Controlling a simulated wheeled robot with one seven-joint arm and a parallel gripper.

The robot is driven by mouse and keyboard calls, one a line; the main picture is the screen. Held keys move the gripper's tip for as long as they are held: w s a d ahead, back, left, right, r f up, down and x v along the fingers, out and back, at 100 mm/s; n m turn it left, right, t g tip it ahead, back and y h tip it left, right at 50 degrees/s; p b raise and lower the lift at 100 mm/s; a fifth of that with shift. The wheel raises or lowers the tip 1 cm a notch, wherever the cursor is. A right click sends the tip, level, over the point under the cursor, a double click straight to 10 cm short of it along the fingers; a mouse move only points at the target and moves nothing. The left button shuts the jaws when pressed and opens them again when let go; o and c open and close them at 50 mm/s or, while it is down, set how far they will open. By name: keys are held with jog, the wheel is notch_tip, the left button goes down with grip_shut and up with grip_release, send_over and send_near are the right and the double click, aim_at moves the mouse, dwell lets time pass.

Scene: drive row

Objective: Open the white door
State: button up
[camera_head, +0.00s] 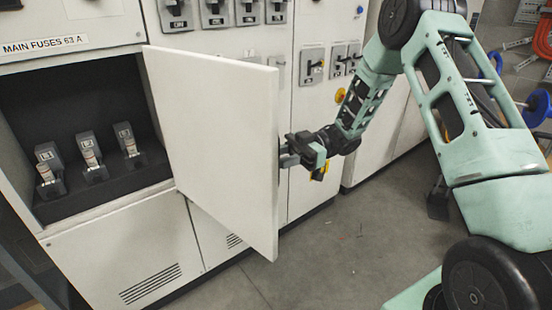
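The white door (212,150) stands swung open from the cabinet, hinged on the right side of the opening, with its free edge toward me. Behind it the compartment (75,100) is exposed, dark inside, with several fuse holders (90,165) in a row. My gripper (290,152) is at the far right face of the door, near its free edge. Its fingertips are partly hidden behind the door, so I cannot tell whether they hold a handle or touch the door.
Switch panels (312,65) line the cabinet front behind the door. Blue-ended equipment (537,105) stands at the far right. The grey floor (340,245) in front of the cabinets is clear.

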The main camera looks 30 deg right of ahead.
jog(key=w+d+b, duration=0.1)
jog(key=d+b, duration=0.1)
jog(key=d, duration=1.5)
jog(key=shift+d, duration=0.25)
jog(key=shift+w, duration=0.1)
